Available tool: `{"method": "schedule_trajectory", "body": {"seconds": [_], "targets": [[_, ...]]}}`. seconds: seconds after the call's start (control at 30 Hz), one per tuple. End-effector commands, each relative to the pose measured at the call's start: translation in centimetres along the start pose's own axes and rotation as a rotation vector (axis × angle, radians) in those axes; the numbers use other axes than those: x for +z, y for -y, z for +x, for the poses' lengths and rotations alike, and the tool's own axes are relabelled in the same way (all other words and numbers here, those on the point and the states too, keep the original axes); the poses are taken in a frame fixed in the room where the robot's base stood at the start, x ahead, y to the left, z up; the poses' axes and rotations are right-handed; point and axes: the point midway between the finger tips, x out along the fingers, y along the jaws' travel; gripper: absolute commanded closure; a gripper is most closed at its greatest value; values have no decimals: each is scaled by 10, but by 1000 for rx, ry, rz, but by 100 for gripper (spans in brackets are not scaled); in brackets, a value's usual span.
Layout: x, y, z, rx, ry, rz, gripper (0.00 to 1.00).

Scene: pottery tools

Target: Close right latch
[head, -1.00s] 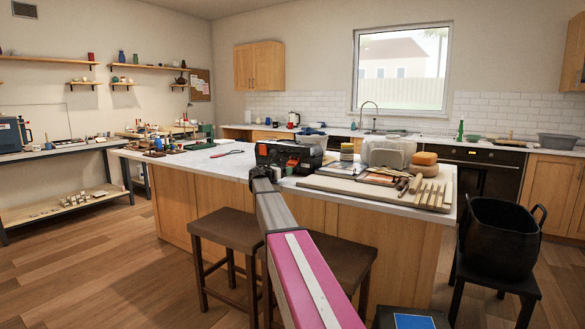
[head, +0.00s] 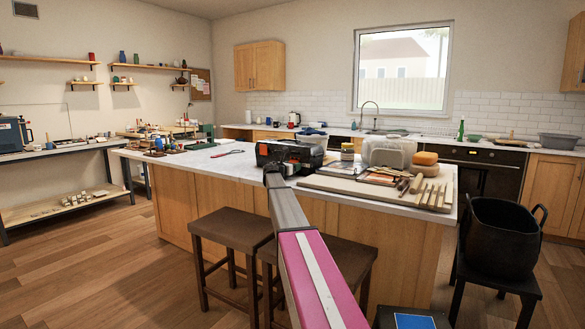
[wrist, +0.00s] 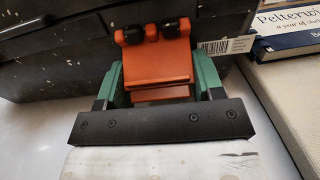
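A black toolbox (head: 306,152) stands on the island counter; in the wrist view its dark body (wrist: 55,50) fills the upper left. An orange latch (wrist: 157,68) is on its front, with two black rounded pieces at its upper edge. My gripper (wrist: 158,75) faces the latch, its green fingers apart, one on each side of the orange part. Whether they touch it I cannot tell. In the head view my gripper (head: 284,166) is small and dark against the toolbox front. How far the latch is swung cannot be made out.
A blue-spined book (wrist: 288,25) lies right of the toolbox. A pale board (head: 330,184) with wooden tools is on the counter to the right. Two brown stools (head: 232,228) stand before the island. The counter (head: 205,165) left of the toolbox is partly clear.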

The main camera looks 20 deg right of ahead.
Motion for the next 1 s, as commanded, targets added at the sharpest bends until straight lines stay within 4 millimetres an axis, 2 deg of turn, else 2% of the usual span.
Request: {"method": "schedule_trajectory", "body": {"seconds": [0.47,0.67,1.0], "targets": [[3,0,-3,0,-63,2,62],[7,0,-6,0,-186,3,62],[17,-1,-13,0,-496,2,62]]}}
